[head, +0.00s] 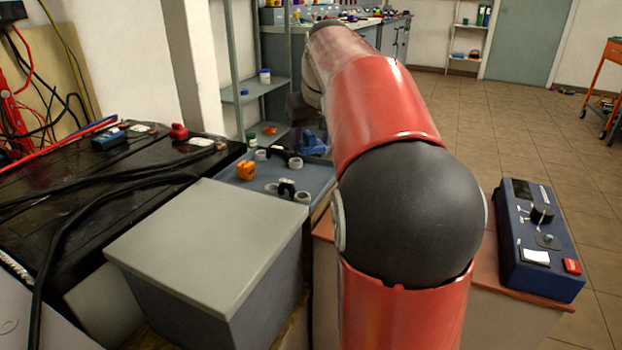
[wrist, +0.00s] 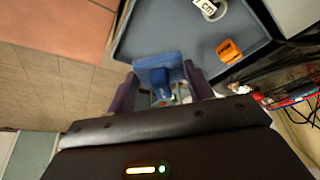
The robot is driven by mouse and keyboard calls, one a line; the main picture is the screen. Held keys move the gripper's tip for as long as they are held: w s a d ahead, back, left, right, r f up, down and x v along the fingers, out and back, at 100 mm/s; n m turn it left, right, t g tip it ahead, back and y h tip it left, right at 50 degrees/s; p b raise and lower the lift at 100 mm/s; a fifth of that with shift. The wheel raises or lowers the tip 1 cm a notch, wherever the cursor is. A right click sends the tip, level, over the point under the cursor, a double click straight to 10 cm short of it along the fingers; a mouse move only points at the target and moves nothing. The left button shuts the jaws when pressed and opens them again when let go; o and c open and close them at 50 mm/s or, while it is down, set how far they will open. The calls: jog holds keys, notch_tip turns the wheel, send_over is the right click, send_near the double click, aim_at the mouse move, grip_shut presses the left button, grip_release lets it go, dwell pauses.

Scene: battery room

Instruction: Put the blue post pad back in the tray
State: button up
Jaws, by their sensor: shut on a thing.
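The blue post pad (wrist: 158,68) is between the two fingers of my gripper (wrist: 162,88) in the wrist view, and the gripper is shut on it. The blue-grey tray (wrist: 165,30) fills the upper middle of that view, and the pad overlaps its near edge in the picture. In the head view the tray (head: 318,172) lies behind a grey box, and the blue pad (head: 314,146) shows at its far right end. My arm hides most of the gripper there. I cannot tell the pad's height over the tray.
In the tray are an orange piece (head: 246,171), pale rings (head: 303,197) and dark-handled pieces. The grey box (head: 210,235) stands in front, the black battery (head: 100,170) to the left. A blue control unit (head: 535,235) sits at right. Open floor lies beyond.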

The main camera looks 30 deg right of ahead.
aim_at(310, 181)
notch_tip(310, 181, down, 8)
jog(key=shift+r+b, duration=0.1)
jog(key=shift+b, duration=0.6)
jog(key=o, duration=1.1)
jog(key=shift+r, duration=0.15)
jog(key=p+v, duration=0.2)
jog(key=v, duration=0.9)
jog(key=shift+s+r, duration=0.25)
jog(key=shift+r, duration=0.05)
